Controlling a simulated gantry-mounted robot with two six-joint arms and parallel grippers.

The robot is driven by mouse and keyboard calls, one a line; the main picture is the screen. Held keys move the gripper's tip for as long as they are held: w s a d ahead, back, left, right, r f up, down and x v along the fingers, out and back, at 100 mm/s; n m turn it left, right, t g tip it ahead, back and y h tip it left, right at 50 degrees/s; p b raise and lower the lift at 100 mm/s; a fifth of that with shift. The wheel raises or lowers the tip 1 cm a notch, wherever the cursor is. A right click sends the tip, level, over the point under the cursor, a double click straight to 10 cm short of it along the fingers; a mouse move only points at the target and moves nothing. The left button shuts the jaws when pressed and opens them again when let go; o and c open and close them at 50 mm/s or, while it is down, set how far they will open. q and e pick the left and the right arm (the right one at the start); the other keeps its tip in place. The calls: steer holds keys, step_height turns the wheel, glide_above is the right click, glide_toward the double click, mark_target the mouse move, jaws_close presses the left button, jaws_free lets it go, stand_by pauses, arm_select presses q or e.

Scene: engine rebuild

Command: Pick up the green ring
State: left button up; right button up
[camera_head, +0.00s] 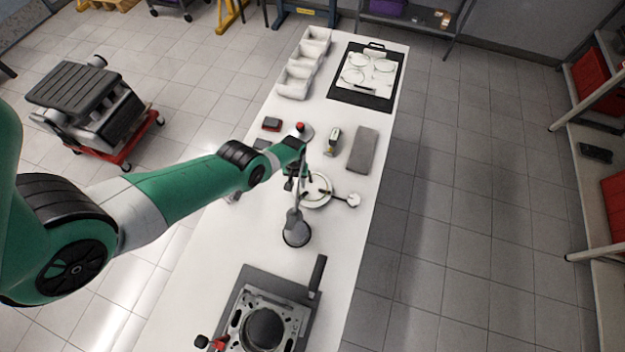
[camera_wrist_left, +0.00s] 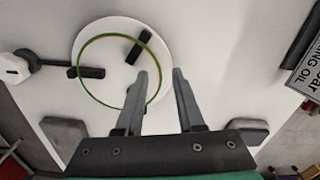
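In the head view the white plate (camera_head: 317,203) sits mid-table, partly behind my left gripper (camera_head: 293,185); the ring is too fine to make out there. My right gripper is not in view.
A piston with its rod (camera_head: 297,233) stands just in front of the plate. An engine block (camera_head: 268,322) lies at the near end. A grey block (camera_head: 363,149), a small bottle (camera_head: 333,139), white bins (camera_head: 297,78) and a black tray (camera_head: 345,95) lie farther back.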

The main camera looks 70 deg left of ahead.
arm_select(q)
steer(key=shift+f, duration=0.3)
jaws_close()
stand_by(0.3)
stand_by(1.2)
